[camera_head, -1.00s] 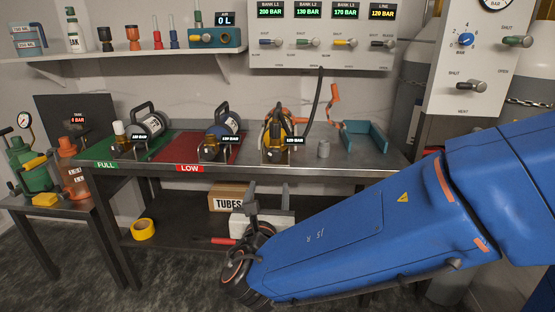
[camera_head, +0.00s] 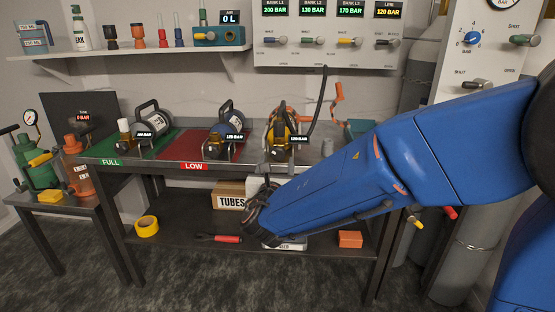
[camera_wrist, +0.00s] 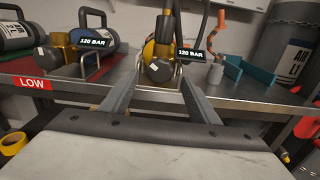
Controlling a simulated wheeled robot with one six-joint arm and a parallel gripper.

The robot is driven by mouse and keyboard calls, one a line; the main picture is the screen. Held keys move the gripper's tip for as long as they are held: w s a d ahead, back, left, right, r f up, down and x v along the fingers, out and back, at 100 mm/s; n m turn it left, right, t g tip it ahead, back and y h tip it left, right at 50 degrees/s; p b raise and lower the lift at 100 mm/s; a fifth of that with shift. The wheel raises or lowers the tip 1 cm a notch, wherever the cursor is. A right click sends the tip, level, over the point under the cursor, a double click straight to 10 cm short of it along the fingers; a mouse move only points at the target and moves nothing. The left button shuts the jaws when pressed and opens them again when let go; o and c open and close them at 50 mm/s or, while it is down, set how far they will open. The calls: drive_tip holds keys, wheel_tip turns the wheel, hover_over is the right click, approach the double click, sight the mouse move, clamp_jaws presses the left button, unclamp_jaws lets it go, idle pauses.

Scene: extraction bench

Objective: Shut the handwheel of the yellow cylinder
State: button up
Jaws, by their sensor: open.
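The yellow cylinder (camera_head: 273,128) lies on the bench with its brass valve towards me and a 120 BAR tag beside it. In the wrist view the yellow cylinder (camera_wrist: 149,48) is straight ahead, beyond my fingers. A dark rounded knob (camera_wrist: 159,71) at its valve end looks like the handwheel; how far it is turned I cannot tell. My gripper (camera_wrist: 156,92) is open with nothing between its two fingers. In the head view my gripper (camera_head: 266,184) is low, near the bench's front edge and apart from the cylinder. My arm partly hides the area there.
A small grey cylinder (camera_wrist: 215,72) and a teal holder (camera_wrist: 250,75) are right of the yellow cylinder. A black hose (camera_head: 320,95) hangs behind. The bench edge (camera_wrist: 70,88) is close.

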sight(277, 156)
drive_tip(key=shift+w+d, duration=0.1)
drive_tip(key=shift+w, duration=1.75)
drive_tip(key=c, duration=1)
drive_tip(key=shift+c, duration=0.2)
drive_tip(key=shift+m, duration=0.4)
drive_tip(key=m, duration=0.4)
drive_tip(key=shift+m, duration=0.3)
drive_tip(key=m, duration=0.5)
drive_tip(key=shift+m, duration=0.4)
